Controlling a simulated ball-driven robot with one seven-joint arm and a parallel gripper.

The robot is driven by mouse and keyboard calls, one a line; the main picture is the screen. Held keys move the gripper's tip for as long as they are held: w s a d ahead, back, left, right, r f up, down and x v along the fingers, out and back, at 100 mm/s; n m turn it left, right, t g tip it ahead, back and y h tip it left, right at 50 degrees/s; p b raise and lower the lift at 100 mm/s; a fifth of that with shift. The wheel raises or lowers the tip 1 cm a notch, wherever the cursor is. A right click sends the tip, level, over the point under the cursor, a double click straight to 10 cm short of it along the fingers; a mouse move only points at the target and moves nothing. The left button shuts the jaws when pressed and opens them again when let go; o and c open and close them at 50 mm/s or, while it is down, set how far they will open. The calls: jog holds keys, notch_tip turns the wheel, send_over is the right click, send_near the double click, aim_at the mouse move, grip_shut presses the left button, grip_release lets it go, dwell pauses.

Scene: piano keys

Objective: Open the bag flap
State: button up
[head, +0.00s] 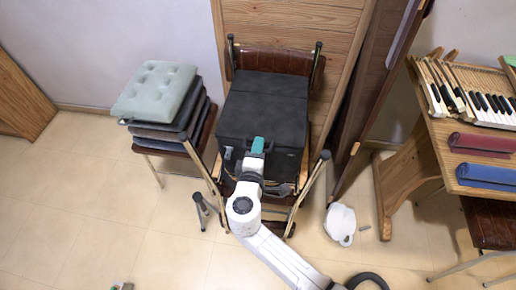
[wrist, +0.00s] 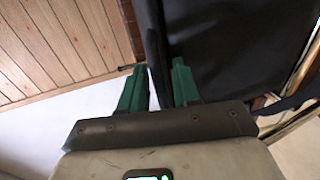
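The black bag (head: 262,107) sits on a wooden chair with metal armrests. Its top flap looks closed and lies flat, with a seam across it. My gripper (head: 257,146) is at the bag's front upper edge, its green fingers near the flap's front edge. In the wrist view the two green fingers of my gripper (wrist: 158,80) stand apart, with a dark edge of the bag (wrist: 215,45) reaching down between them. Whether the fingers touch the fabric cannot be told. My arm hides part of the bag's front.
A stool stacked with cushions (head: 155,92) stands left of the chair. A wooden door (head: 375,85) is behind right. A wooden desk (head: 440,135) with piano keys and red and blue cases stands at right. A white object (head: 341,223) lies on the floor.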

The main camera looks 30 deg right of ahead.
jog(key=shift+c, duration=0.3)
grip_shut()
dwell(0.3)
